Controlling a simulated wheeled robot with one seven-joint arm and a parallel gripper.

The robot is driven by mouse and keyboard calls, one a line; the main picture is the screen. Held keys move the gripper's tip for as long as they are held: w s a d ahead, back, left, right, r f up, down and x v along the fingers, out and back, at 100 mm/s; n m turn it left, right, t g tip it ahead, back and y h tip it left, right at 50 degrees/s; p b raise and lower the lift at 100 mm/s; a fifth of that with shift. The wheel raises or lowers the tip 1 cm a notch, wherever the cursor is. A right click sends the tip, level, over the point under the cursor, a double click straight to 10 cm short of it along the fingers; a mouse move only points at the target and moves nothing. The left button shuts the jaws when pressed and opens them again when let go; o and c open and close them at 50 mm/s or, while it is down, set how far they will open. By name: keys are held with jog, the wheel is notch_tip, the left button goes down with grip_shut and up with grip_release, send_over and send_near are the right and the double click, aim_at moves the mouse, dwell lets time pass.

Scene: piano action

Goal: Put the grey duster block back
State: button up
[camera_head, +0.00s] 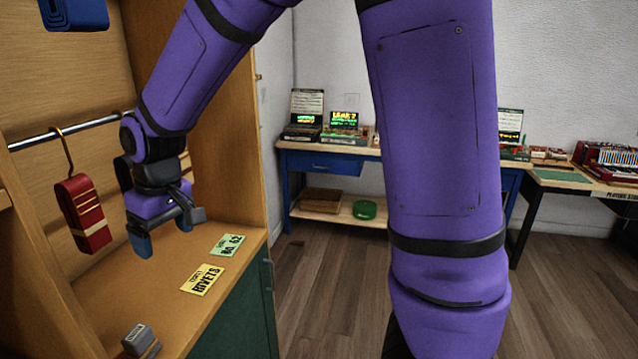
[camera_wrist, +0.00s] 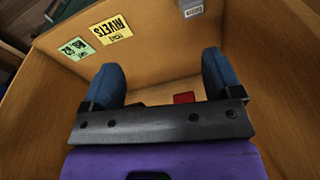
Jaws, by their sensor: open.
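The grey duster block (camera_head: 140,340) sits on the wooden cabinet's counter, close to its front edge at the bottom of the head view. It also shows, partly cut off, at the top edge of the wrist view (camera_wrist: 192,8). My gripper (camera_head: 167,230) is above the counter inside the cabinet, pointing down, behind the block and apart from it. In the wrist view its two blue fingers (camera_wrist: 160,76) are spread with nothing between them.
A red folded strap (camera_head: 84,212) hangs by a hook from the rail beside my gripper. A blue item (camera_head: 73,14) is above. Yellow (camera_head: 202,279) and green (camera_head: 227,244) cards lie on the counter. The cabinet's side wall (camera_head: 226,120) stands right of my gripper.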

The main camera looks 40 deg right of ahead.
jog(key=s+d+r+m+t, duration=0.2)
jog(key=s+d+r, duration=0.7)
jog(key=d, duration=0.1)
jog(key=s+d+r+m+t, duration=0.1)
jog(key=s+d, duration=0.2)
jog(key=s, duration=0.3)
jog(key=s+d+r+m+t+h, duration=0.1)
jog(key=s+d+r, duration=0.1)
jog(key=s, duration=0.5)
jog(key=shift+s+d+m, duration=0.3)
jog(key=shift+d+m, duration=0.1)
jog(key=shift+d, duration=0.45)
